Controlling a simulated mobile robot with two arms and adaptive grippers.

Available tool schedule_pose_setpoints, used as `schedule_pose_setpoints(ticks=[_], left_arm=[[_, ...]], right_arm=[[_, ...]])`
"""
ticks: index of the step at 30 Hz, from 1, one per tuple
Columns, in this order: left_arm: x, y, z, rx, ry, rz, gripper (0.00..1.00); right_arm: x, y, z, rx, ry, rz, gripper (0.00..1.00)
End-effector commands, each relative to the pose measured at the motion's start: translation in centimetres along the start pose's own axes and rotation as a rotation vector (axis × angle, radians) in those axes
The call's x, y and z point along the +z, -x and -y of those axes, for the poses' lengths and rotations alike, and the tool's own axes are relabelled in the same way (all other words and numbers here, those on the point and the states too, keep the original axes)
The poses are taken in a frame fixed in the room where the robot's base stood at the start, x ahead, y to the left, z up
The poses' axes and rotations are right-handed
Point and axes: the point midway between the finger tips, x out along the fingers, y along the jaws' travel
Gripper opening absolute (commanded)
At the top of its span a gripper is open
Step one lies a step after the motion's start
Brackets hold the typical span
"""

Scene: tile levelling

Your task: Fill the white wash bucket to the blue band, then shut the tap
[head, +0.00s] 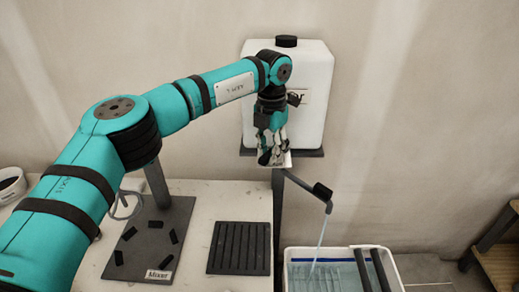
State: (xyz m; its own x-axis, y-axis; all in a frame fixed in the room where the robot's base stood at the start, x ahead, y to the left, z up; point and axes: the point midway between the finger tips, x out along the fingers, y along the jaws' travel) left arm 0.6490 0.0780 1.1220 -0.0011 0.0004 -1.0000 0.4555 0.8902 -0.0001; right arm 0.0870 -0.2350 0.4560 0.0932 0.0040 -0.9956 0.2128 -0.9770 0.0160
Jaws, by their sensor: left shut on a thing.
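The white wash bucket (395,262) stands at the lower right, cut off by the bottom edge. It holds pale blue water (335,275). A thin stream of water (318,245) falls into it from the black-tipped spout (322,191) of the tap. I cannot clearly tell where the water stands against the blue band. My left gripper (271,158) points down at the tap, in front of the white tank (315,80), and is shut on the tap's handle, which its fingers mostly hide. My right gripper is out of view.
Two dark bars (371,268) lie across the bucket. A black ribbed mat (240,248) and a dark stand plate labelled Mixer (150,240) are on the pale bench, left of the bucket. A wooden shelf unit (497,250) stands at the far right.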

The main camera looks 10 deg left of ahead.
Motion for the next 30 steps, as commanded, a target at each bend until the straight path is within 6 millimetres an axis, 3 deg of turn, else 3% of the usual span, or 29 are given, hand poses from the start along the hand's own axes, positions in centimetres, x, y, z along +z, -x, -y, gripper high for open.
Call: schedule_pose_setpoints(ticks=[20, 21, 25, 30], left_arm=[[0.43, 0.23, 0.76, 0.001, 0.05, 0.005, 0.0], [0.43, 0.24, 0.75, 0.001, 0.05, 0.005, 0.27], [0.41, 0.18, 0.76, 0.001, 0.049, 0.004, 0.44], [0.38, 0.11, 0.78, 0.0, 0.049, 0.002, 0.44]], right_arm=[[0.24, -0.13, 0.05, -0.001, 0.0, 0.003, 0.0], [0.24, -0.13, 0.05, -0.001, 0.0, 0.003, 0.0], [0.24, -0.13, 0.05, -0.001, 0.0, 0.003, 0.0], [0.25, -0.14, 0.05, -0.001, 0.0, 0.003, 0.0]])
